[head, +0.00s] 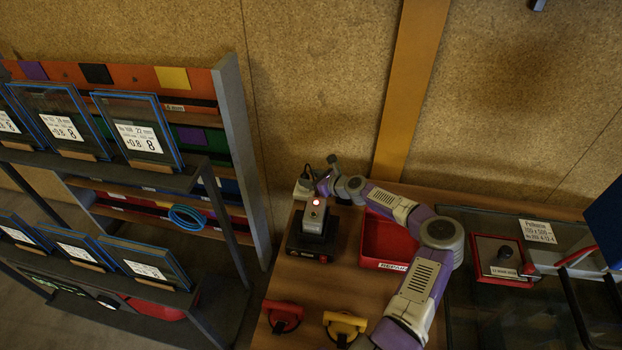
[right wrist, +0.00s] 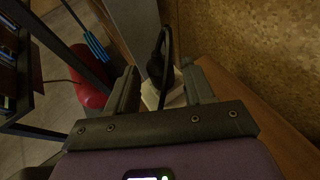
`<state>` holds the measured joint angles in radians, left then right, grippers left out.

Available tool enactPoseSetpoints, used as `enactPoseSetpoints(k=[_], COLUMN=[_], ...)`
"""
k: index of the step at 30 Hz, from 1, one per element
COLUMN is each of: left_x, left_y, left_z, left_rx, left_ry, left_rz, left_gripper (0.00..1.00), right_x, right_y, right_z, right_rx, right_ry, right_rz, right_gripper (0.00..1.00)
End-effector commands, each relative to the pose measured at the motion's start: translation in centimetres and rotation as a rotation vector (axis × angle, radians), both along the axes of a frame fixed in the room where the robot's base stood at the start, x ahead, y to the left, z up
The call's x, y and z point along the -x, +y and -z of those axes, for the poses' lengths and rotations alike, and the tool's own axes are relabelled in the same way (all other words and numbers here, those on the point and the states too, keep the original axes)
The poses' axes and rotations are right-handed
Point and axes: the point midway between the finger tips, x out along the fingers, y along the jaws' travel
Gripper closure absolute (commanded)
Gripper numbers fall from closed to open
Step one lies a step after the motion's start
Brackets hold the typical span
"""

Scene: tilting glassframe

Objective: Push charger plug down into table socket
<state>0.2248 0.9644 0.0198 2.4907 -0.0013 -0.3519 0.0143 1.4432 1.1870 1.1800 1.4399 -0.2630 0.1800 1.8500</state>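The charger plug (head: 307,173) is dark with a black cable. It is at the table's back edge by the cork wall, at a pale table socket (head: 299,193). In the right wrist view the black plug (right wrist: 156,66) stands above the pale socket (right wrist: 172,97), between my fingers. I cannot tell how deep the plug sits. My right gripper (head: 321,181) is beside the plug in the head view. In the right wrist view its two fingers (right wrist: 160,78) are apart, with visible gaps around the plug. My left gripper is not in view.
A charger (head: 309,243) with a battery and a lit red light stands just in front of the socket. A red bin (head: 385,246) is to its right, beneath my right arm. Red (head: 284,316) and yellow (head: 343,326) suction lifters lie at the front. A glass-frame rack (head: 232,120) stands left.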

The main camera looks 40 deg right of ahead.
Motion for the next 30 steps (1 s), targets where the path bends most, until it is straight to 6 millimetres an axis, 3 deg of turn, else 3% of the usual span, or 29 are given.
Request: enactPoseSetpoints(k=[11, 24, 30], left_x=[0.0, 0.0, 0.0], left_y=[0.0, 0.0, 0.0], left_z=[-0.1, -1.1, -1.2], left_rx=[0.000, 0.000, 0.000], left_ry=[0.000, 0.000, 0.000], left_rz=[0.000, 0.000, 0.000], left_gripper=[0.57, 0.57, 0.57], right_x=[0.3, 6.1, 6.9], right_y=[-0.1, -1.0, -1.1], right_z=[-0.1, -2.6, -3.0], right_rx=[0.001, 0.000, 0.000], right_ry=[0.001, 0.001, 0.000], right_rz=[0.001, 0.002, 0.000], right_gripper=[0.39, 0.39, 0.39])
